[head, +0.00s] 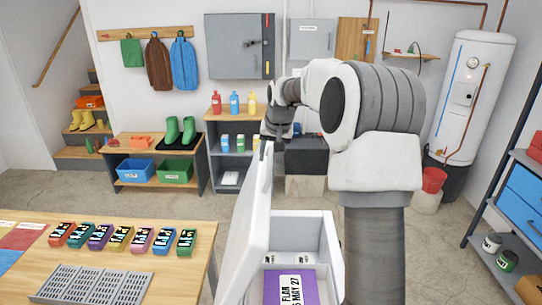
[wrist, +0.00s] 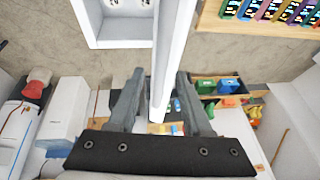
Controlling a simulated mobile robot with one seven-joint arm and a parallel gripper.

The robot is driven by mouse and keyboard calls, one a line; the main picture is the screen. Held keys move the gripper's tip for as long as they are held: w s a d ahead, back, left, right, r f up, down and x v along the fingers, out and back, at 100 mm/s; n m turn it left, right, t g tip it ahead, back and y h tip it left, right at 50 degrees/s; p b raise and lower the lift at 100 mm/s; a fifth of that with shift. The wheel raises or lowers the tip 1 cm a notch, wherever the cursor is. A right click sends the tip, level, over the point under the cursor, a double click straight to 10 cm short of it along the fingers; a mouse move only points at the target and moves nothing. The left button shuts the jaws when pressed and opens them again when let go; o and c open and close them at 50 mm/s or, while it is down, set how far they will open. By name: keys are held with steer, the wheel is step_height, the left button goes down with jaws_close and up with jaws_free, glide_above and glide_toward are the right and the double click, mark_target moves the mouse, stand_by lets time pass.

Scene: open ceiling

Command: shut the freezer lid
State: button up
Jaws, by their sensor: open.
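The white freezer (head: 333,262) stands in front of me, with its lid (head: 256,225) raised nearly upright along its left side. My gripper (head: 268,146) is at the far upper end of the lid, small and partly hidden there in the head view. In the wrist view my gripper (wrist: 158,78) is open, with one finger on each side of the lid (wrist: 176,50). Gaps show beside the lid, and I cannot tell whether either finger touches it. The freezer's open compartment (wrist: 92,30) shows at upper left.
A wooden table (head: 185,238) with a row of coloured packets and a grey rack (head: 95,285) stands left of the freezer. A shelf (head: 212,165) with bottles and a white water heater (head: 470,90) stand farther back. Bare floor lies between.

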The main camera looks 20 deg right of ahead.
steer(key=shift+w+f, duration=0.1)
steer(key=shift+f, duration=0.1)
jaws_close()
stand_by(1.4)
